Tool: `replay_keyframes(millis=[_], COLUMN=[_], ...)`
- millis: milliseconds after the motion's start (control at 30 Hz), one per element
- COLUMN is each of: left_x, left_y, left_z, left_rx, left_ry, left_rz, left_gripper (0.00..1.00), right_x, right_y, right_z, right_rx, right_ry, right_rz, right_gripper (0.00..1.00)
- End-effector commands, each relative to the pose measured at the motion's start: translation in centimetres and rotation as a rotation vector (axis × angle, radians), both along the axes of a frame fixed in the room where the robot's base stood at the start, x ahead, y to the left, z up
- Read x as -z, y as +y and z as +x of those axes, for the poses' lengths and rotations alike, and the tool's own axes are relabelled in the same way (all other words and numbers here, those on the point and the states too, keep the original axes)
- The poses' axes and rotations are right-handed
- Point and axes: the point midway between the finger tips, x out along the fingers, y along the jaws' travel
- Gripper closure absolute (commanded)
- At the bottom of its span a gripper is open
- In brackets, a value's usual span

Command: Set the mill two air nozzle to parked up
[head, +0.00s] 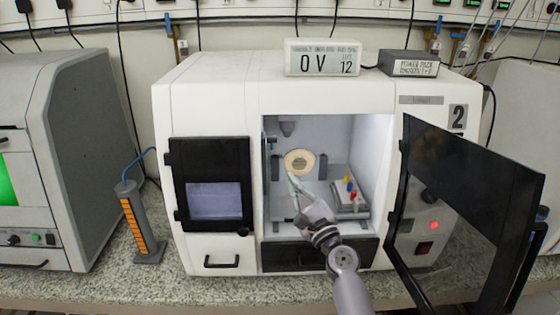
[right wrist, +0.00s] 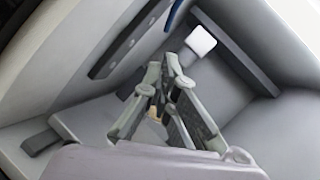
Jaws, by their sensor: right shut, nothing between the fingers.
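Mill two (head: 210,100) is the white machine marked 2, with its chamber open. My right gripper (head: 293,182) reaches into the chamber, below and in front of a round tan disc (head: 299,161). Its fingers are shut and empty, and they also show in the right wrist view (right wrist: 164,70). A small blue part (head: 272,143) on the chamber's left wall may be the air nozzle; I cannot tell its setting. The right wrist view shows a blue piece (right wrist: 174,14) and a pale block (right wrist: 201,40) beyond the fingers. My left gripper is not in view.
The dark chamber door (head: 470,165) stands open to the right, beside my right arm. A small tray with coloured pegs (head: 350,200) sits on the chamber's right floor. A display box (head: 322,58) and a dark box (head: 408,64) lie on top. An orange-marked stand (head: 138,225) is at left.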

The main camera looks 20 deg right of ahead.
Motion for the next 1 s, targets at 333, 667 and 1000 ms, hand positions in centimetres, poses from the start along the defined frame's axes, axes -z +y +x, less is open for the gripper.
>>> replay_keyframes(millis=[333, 667, 1000], left_x=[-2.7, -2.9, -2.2], left_y=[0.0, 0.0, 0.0], left_z=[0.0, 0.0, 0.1], left_rx=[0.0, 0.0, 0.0], left_ry=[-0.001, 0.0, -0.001], left_rz=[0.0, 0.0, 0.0], left_gripper=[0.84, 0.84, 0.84], right_x=[-3.5, -3.8, -3.6], right_y=[1.8, 2.2, 2.2], right_z=[4.2, 4.6, 4.6], right_rx=[-0.002, -0.001, -0.001], right_ry=[0.0, 0.002, -0.008], right_rz=[0.001, -0.002, -0.004], right_gripper=[1.0, 1.0, 1.0])
